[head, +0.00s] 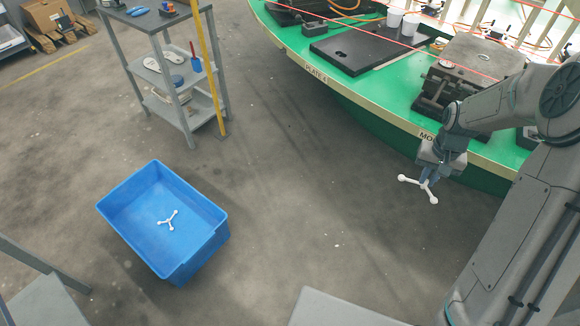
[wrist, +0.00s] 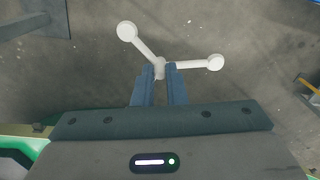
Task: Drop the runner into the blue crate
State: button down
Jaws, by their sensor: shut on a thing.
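The runner (head: 431,190) is a white branched piece with round knobs at its ends. My gripper (head: 425,180) is shut on it and holds it in the air beside the green carousel's edge, at the right of the head view. In the wrist view, the fingers (wrist: 160,72) close on the runner's hub, and two of its arms (wrist: 190,66) spread outward; the rest is hidden by the fingers. The blue crate (head: 204,258) stands on the floor at the left of the head view, well apart from my gripper. A similar white branched piece (head: 168,221) lies inside it.
The green carousel (head: 380,98) carries a black plate (head: 350,50) and metal mould blocks (head: 470,65). A grey shelf cart (head: 185,118) and a yellow post (head: 211,65) stand behind the crate. The floor (head: 300,200) between crate and gripper is clear.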

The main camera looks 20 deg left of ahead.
aim_at(174, 234)
jog(key=u, duration=0.5)
jog(key=i, duration=0.55)
jog(key=u, duration=1.2)
jog(key=i, duration=0.85)
jog(key=u, duration=1.05)
jog(key=i, duration=0.5)
jog(key=u, duration=0.45)
